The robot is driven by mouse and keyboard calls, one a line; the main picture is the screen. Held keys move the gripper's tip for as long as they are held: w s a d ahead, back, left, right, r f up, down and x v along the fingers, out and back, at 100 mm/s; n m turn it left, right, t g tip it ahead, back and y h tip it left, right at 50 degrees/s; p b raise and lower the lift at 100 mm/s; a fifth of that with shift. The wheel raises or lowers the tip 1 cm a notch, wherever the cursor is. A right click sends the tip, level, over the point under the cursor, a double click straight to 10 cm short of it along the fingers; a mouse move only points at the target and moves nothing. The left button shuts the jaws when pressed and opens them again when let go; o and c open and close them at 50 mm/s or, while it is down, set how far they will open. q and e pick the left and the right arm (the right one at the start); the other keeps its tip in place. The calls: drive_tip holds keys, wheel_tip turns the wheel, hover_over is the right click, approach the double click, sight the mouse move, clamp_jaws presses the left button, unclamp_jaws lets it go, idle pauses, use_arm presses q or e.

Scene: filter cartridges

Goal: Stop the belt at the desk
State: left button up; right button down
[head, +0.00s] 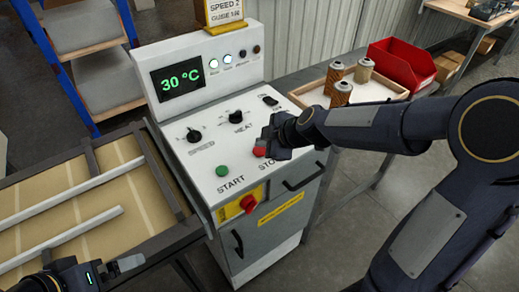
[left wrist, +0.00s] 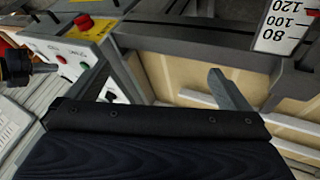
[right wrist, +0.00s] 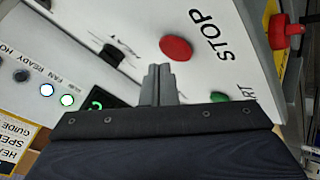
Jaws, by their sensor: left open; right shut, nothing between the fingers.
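The control desk (head: 205,140) stands in the middle of the head view, its display reading 30 °C. The red STOP button (head: 260,151) is on its sloped top, and it shows clear and uncovered in the right wrist view (right wrist: 176,48). My right gripper (head: 266,142) is shut and empty, its fingertips just above and beside the STOP button in the head view. In the right wrist view the closed fingertips (right wrist: 158,70) point close to the button. I cannot tell whether they touch it. My left gripper (head: 128,264) is open and empty, low beside the belt (head: 80,208).
The green START button (head: 222,171) and a red knob (head: 250,204) on a yellow plate are near STOP. SPEED (head: 194,135) and HEAT (head: 236,117) knobs sit farther back. A wooden tray (head: 385,87) with cartridges and a red bin (head: 402,62) stand behind to the right.

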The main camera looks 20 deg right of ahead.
sight(263, 152)
drive_tip(key=shift+f, duration=0.1)
drive_tip(key=shift+f+b, duration=0.3)
drive_tip(key=shift+b, duration=0.3)
drive_tip(key=shift+f+b, duration=0.45)
drive_tip(key=shift+b, duration=0.1)
idle(0.5)
drive_tip(key=shift+r, duration=0.1)
drive_tip(key=shift+r+p, duration=0.6)
drive_tip(key=shift+r, duration=0.15)
wheel_tip(263, 152, up, 5)
drive_tip(key=p, duration=0.4)
idle(0.8)
